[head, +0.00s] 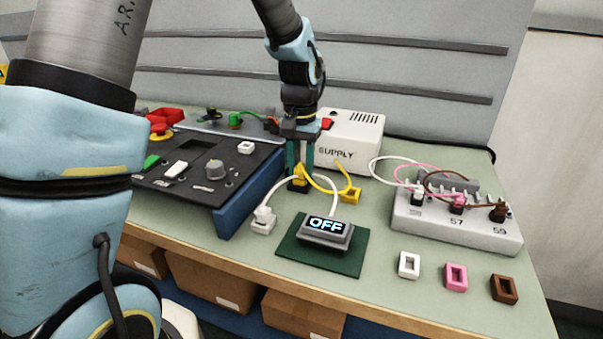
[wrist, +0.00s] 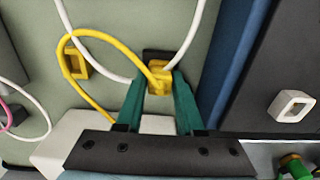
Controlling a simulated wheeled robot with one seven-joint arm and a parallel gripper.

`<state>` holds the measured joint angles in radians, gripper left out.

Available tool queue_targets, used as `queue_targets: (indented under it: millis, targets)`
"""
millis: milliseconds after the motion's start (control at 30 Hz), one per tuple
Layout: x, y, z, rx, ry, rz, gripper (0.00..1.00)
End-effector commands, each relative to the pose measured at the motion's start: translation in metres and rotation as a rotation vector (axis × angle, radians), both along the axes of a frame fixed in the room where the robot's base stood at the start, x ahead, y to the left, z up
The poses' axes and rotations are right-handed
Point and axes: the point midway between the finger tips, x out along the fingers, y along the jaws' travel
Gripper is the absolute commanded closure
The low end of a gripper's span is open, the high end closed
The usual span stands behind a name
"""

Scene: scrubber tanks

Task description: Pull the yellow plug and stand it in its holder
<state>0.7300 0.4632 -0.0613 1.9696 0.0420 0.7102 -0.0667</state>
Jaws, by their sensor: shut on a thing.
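My gripper (head: 300,168) points down at the bench middle, its teal fingers shut on the yellow plug (head: 298,175). In the wrist view the yellow plug (wrist: 160,80) sits between the fingertips. A black socket block (head: 297,186) is directly under the plug; it shows partly behind the plug in the wrist view (wrist: 156,55). I cannot tell whether the plug is fully seated. A yellow cable (head: 318,184) loops from the plug to the right. The yellow holder (head: 351,195), an open rectangular frame, stands empty to the right; it also shows in the wrist view (wrist: 77,62).
A display reading OFF (head: 325,231) is in front on a green mat. A white plug in its holder (head: 263,221) stands left of it. A white SUPPLY box (head: 350,140) is behind. A control panel (head: 205,165) is left. A grey socket strip (head: 455,220) is right.

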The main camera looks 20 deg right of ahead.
Motion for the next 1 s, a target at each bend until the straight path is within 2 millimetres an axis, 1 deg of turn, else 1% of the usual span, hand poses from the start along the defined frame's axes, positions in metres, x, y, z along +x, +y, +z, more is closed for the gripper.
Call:
queue_targets:
  millis: [367,400,933,1000]
  targets:
    - [0.0003,-0.0003,0.0004,-0.001,-0.001,0.0,1.0]
    - [0.0003,-0.0003,0.0004,-0.001,-0.001,0.0,0.6]
    - [0.0001,-0.0001,0.0001,0.0,0.0,0.0,0.0]
    - [0.0001,-0.0001,0.0001,0.0,0.0,0.0,0.0]
